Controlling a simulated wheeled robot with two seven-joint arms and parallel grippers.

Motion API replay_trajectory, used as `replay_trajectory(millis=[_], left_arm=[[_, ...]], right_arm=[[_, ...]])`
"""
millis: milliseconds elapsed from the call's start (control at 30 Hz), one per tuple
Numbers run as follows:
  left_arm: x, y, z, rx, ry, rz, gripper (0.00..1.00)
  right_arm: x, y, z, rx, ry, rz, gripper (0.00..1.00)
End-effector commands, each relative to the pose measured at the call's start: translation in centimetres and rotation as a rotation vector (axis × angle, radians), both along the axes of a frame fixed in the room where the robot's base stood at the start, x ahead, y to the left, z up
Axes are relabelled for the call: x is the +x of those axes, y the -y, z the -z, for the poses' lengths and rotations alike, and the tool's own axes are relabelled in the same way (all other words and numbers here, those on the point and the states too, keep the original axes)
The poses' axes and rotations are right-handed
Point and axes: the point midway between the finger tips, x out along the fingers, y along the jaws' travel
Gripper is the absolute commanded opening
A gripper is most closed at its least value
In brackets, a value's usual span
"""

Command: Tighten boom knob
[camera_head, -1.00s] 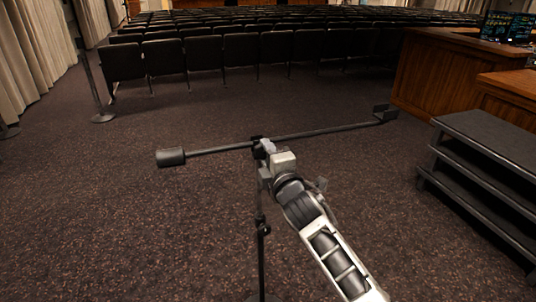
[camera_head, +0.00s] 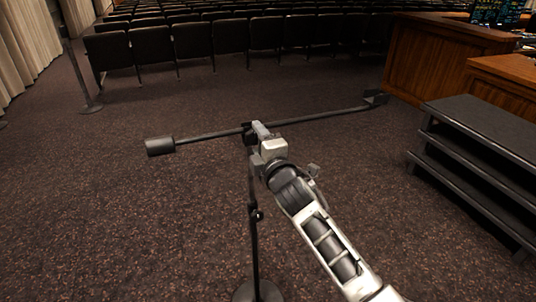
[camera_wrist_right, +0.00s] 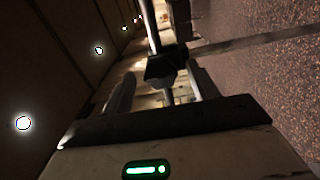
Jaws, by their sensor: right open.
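A black microphone stand (camera_head: 254,230) stands upright on the carpet, with a long boom (camera_head: 320,117) lying across its top. A dark cylindrical counterweight (camera_head: 160,146) is at the boom's left end. My right gripper (camera_head: 261,131) is at the clutch where boom and stand meet, and it covers most of the boom knob in the head view. In the right wrist view, a dark clutch and knob piece (camera_wrist_right: 166,66) lies between my open fingers. Whether the fingers touch it I cannot tell. My left gripper is not in view.
A dark stepped riser (camera_head: 480,135) and wooden desks (camera_head: 440,62) stand at the right. Rows of dark chairs (camera_head: 230,38) fill the back. A thin post (camera_head: 80,80) stands at the left. The carpet around the stand is clear.

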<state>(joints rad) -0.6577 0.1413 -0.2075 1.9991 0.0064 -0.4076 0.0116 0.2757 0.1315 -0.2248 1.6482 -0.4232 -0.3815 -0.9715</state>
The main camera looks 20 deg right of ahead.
Motion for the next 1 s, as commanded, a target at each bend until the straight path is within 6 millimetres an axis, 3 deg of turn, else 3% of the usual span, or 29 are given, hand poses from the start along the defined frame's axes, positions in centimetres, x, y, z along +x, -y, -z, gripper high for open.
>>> replay_trajectory(millis=[167,600,800,1000], left_arm=[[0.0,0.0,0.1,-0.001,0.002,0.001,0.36],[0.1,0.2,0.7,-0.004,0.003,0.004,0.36],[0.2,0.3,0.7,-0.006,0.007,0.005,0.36],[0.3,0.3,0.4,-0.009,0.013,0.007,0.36]], right_arm=[[-2.8,0.1,0.2,-0.002,-0.002,-0.002,0.59],[-12.9,0.4,0.2,0.0,-0.003,-0.001,0.59],[-15.1,0.4,0.1,0.0,-0.001,0.0,0.59],[-15.6,0.4,0.0,0.001,-0.001,0.0,0.59]])
